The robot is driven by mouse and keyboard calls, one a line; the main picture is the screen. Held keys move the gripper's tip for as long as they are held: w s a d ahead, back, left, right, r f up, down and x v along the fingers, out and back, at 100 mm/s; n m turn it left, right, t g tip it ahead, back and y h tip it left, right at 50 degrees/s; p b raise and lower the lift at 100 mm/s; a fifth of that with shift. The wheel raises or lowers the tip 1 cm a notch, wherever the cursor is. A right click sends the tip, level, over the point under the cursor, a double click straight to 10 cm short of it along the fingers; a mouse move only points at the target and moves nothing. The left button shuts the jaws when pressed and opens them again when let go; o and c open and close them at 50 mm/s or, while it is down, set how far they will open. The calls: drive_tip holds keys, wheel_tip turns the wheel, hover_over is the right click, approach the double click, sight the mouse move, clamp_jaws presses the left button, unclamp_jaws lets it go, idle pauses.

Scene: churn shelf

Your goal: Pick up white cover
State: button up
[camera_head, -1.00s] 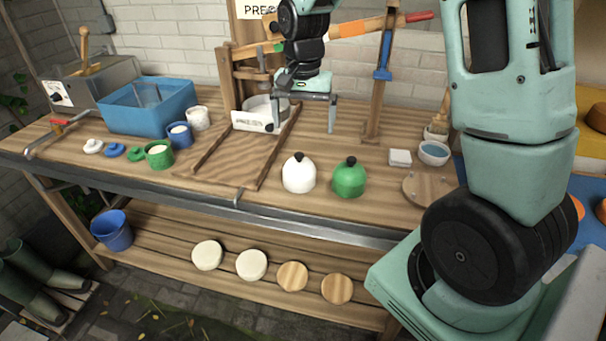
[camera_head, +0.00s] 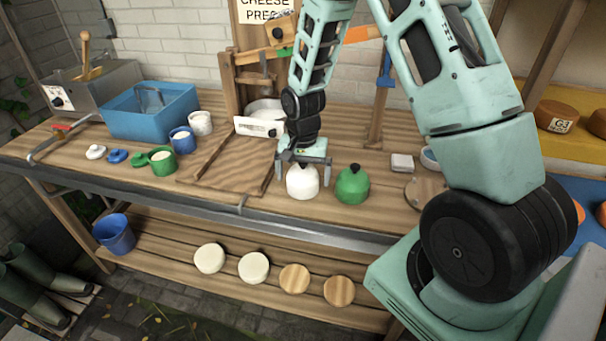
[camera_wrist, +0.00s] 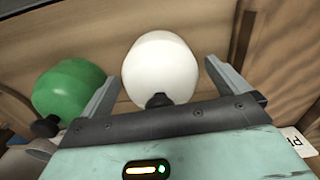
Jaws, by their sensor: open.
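The white cover (camera_head: 302,184), a rounded dome with a dark knob, stands on the wooden bench near its front edge. My gripper (camera_head: 303,174) is directly over it, pointing down and open, with one finger on each side of its upper part. In the wrist view the white cover (camera_wrist: 161,66) lies between the two spread fingertips (camera_wrist: 161,72), with its black knob towards the palm. Gaps show on both sides, and nothing is gripped. The knob is hidden in the head view. A green cover (camera_head: 352,186) of similar shape stands just to the right.
A wooden draining board (camera_head: 228,165) lies to the left, with a white press mould (camera_head: 262,122) behind. A small white block (camera_head: 402,162) and a round wooden board (camera_head: 424,191) are to the right. Green (camera_head: 162,162) and blue (camera_head: 182,140) cups stand farther left.

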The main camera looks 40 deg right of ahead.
drive_tip(key=shift+f, duration=0.5)
drive_tip(key=c, duration=1)
drive_tip(key=shift+c, duration=0.3)
drive_tip(key=shift+r, duration=0.15)
